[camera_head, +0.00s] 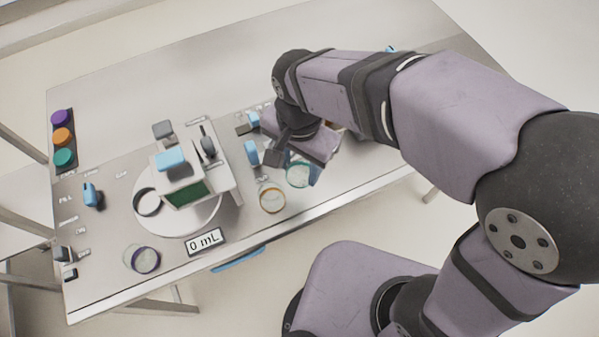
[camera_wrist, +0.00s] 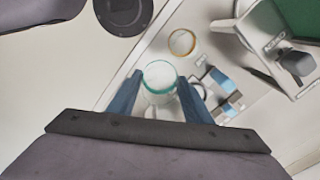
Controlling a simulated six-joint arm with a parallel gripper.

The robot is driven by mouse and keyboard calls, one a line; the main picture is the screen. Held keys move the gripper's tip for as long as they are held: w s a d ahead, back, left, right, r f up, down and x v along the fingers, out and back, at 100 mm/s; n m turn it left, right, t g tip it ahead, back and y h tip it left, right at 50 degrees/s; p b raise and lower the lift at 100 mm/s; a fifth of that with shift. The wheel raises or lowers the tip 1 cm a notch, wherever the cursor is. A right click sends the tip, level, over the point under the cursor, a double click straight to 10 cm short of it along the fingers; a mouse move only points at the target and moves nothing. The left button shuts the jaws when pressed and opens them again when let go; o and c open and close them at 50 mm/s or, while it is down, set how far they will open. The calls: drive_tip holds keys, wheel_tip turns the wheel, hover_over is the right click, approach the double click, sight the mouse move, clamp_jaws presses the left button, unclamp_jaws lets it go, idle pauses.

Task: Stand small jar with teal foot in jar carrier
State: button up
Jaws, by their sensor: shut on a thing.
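The small jar with the teal foot (camera_head: 299,174) is clear glass with a teal ring. My gripper (camera_wrist: 159,80) is shut on it, with one blue finger on each side. In the wrist view the jar (camera_wrist: 160,76) shows its teal ring around a whitish disc between the fingers. In the head view it hangs near the table's front edge, right of the orange-ringed jar; I cannot tell its exact height. I cannot identify the jar carrier for sure; a dark ring (camera_head: 147,202) sits on a round white plate (camera_head: 190,228) at the left.
An orange-ringed jar (camera_head: 271,199) stands close left of the held jar. A purple-ringed jar (camera_head: 143,260) stands at the front left. A white device (camera_head: 200,177) rises above the plate. A "0 mL" sign (camera_head: 205,241) lies in front. The back of the table (camera_head: 190,75) is clear.

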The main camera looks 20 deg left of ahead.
drive_tip(key=shift+r+p, duration=0.45)
drive_tip(key=shift+r, duration=0.3)
drive_tip(key=shift+d+r+p, duration=0.1)
drive_tip(key=shift+d+p, duration=0.15)
drive_tip(key=shift+p, duration=0.2)
drive_tip(key=p, duration=0.1)
drive_tip(key=d+p, duration=0.1)
drive_tip(key=p, duration=0.1)
drive_tip(key=shift+s+d+f, duration=0.15)
drive_tip(key=shift+d+f, duration=0.05)
drive_tip(key=shift+f, duration=0.2)
drive_tip(key=shift+w+f+p, duration=0.2)
drive_tip(key=shift+w+p, duration=0.05)
drive_tip(key=shift+p, duration=0.7)
drive_tip(key=w+a+f+p, duration=0.2)
drive_tip(key=w+a, duration=0.7)
drive_tip(key=a, duration=0.1)
drive_tip(key=shift+w, duration=0.15)
